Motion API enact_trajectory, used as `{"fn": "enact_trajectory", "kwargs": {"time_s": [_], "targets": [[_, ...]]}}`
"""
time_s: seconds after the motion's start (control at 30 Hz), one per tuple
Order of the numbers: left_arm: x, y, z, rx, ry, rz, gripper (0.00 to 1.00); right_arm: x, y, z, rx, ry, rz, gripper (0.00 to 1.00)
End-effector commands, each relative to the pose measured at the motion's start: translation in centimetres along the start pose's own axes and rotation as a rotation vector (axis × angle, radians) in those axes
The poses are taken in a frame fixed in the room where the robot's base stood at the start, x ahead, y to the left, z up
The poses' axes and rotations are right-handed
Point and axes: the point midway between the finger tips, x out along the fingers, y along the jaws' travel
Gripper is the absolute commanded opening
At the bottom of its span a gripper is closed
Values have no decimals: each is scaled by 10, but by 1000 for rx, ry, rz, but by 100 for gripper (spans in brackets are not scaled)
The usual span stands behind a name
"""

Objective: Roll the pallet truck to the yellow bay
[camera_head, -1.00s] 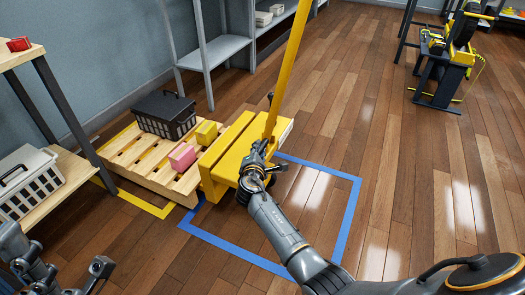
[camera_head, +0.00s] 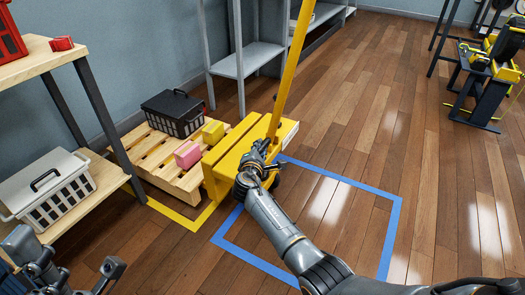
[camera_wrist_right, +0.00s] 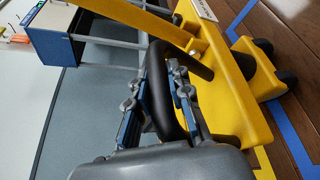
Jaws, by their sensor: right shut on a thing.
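The yellow pallet truck (camera_head: 229,160) stands with its tall yellow handle bar (camera_head: 292,65) leaning up. It carries a wooden pallet (camera_head: 160,172) with a black crate, a pink box and a yellow box on it. Yellow tape (camera_head: 173,218) of the yellow bay shows along the pallet's near side; the rest is hidden under the load. The truck body is at the bay's right end, next to the blue outline. My right gripper (camera_head: 262,158) is shut on the truck's black grip loop (camera_wrist_right: 201,62). My left gripper (camera_head: 100,275) is low at the left, its opening unclear.
A blue taped square (camera_head: 393,228) lies on the floor right of the truck. A wooden shelf (camera_head: 110,190) with a white crate stands close at left. Grey shelving (camera_head: 240,75) stands behind the load.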

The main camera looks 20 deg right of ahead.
Motion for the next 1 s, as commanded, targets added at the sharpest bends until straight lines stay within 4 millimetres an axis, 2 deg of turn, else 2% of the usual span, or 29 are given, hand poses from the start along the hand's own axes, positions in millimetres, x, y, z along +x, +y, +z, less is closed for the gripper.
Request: {"fn": "enact_trajectory", "kwargs": {"time_s": [0.03, 0.33, 0.37, 0.47, 0.83, 1.0], "targets": [[0, 0, 0, 0, -1, 0, 40, -2, 7, -4, 3, 7, 11, 0], [0, 0, 0, -1, -3, 0, 40, -2, 7, -4, 3, 7, 11, 0], [0, 0, 0, -1, -3, 0, 40, -2, 7, -4, 3, 7, 11, 21], [0, 0, 0, -1, -3, 0, 40, -2, 6, -4, 2, 7, 10, 42], [0, 0, 0, 1, 0, 0, 40, -3, 1, -2, 0, 2, 2, 43], [0, 0, 0, 0, 0, 0, 40, -18, 1, -3, 1, 3, 3, 43]]}}
